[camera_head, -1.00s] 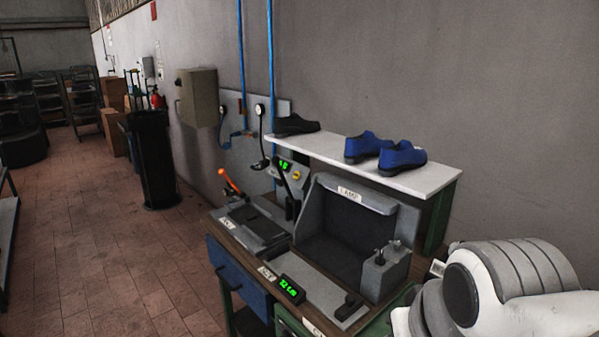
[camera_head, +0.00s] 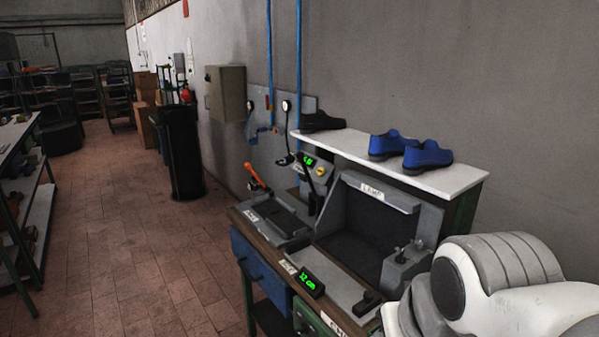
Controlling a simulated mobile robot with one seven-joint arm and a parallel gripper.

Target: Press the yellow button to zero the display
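A small yellow button (camera_head: 320,171) sits on the grey sloped panel of the heel press, just right of and below a small green-lit display (camera_head: 308,160). The digits there are too small to read surely. A second black display (camera_head: 311,283) near the front edge of the bench glows green and seems to read "32 cm". Part of my white and grey arm fills the lower right corner. My gripper is not in view, and nothing of mine touches the button.
An orange-handled lever (camera_head: 254,174) stands left of the panel and a black lever (camera_head: 313,190) rises before it. A white shelf (camera_head: 450,181) carries blue shoes (camera_head: 428,157) and a black shoe (camera_head: 320,122). The tiled floor (camera_head: 130,230) at left is clear.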

